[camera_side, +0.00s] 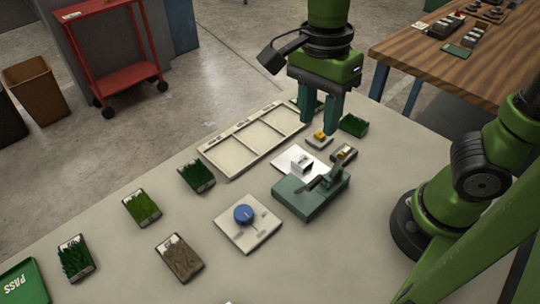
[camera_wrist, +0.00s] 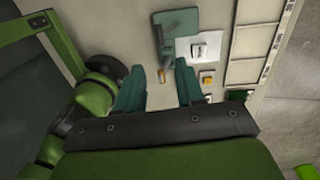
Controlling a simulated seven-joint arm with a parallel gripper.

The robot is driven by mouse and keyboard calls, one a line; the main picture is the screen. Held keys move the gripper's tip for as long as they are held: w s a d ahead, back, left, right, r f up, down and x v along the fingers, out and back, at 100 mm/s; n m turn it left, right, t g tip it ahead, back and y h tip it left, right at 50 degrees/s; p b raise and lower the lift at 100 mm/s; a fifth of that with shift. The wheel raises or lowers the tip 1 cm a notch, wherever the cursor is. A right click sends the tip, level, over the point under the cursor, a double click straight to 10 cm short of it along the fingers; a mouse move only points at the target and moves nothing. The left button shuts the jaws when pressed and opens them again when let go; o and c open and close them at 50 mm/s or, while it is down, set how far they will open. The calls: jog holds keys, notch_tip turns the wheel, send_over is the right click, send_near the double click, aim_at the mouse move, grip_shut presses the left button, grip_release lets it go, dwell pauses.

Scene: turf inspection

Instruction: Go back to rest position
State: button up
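My gripper (camera_side: 322,112) is above the far part of the table, near the yellow-topped button and the green lever device. In the wrist view my gripper (camera_wrist: 160,88) shows two teal fingers spread apart with nothing held between them. It is open and empty. The fingers are above the table surface, and I see no contact with any object.
A green lever device (camera_side: 312,192), a yellow button (camera_side: 320,135), a blue-knobbed plate (camera_side: 246,226) and a sectioned tray (camera_side: 226,170) sit on the table. Several turf samples (camera_side: 142,208) lie to the left. A green PASS tray (camera_side: 22,284) is at the lower left.

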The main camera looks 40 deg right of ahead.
jog(key=d+n+t+y, duration=0.2)
jog(key=d+n+t, duration=0.6)
jog(key=d+n, duration=0.3)
jog(key=n, duration=0.2)
jog(key=shift+w+d+r+n, duration=0.15)
jog(key=shift+w+r+n, duration=0.05)
jog(key=shift+n, duration=0.2)
